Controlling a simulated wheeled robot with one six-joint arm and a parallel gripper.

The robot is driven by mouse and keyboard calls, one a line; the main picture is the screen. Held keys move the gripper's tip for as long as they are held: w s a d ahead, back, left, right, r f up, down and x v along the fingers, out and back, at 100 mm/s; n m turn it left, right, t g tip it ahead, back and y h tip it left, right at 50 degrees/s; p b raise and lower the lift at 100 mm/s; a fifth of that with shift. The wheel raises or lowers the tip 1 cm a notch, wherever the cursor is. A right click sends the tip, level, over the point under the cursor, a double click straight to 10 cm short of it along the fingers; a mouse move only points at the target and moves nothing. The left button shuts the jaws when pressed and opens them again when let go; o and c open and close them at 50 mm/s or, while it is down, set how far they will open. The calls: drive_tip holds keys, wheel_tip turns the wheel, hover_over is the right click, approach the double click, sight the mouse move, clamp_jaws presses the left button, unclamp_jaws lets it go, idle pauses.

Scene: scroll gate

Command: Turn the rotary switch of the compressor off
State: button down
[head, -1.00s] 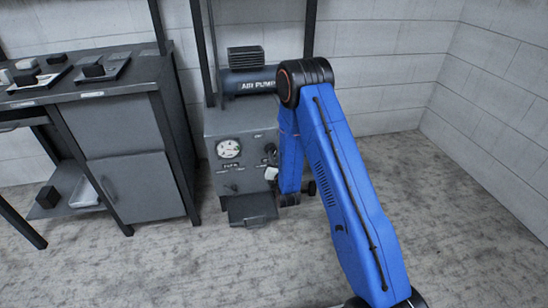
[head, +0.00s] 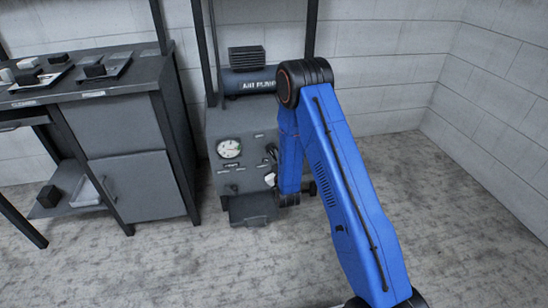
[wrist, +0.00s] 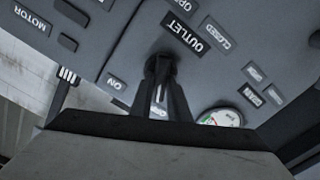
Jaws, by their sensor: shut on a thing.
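The compressor is a grey cabinet (head: 238,150) with a dark tank marked AIR PUMP and a round gauge, in the head view. Its panel (wrist: 215,75) fills much of the wrist view, tilted and nearly upside down. The dark rotary switch (wrist: 160,90) with a pale mark is between my gripper's (wrist: 162,75) dark fingers, which are shut on it. An ON label (wrist: 116,82) is left of it; another label beside the fingers is partly hidden. In the head view my gripper (head: 270,180) is at the cabinet's right front, mostly hidden by my blue arm.
The panel also bears a MOTOR label (wrist: 29,18), an OUTLET label (wrist: 186,32) and the gauge (wrist: 220,118). A grey workbench (head: 130,125) with trays stands left of the compressor. Dark rack posts rise behind it. The floor at right is clear to the wall.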

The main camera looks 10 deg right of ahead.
drive_tip(key=shift+n, duration=0.5)
drive_tip(key=c, duration=1.7)
unclamp_jaws()
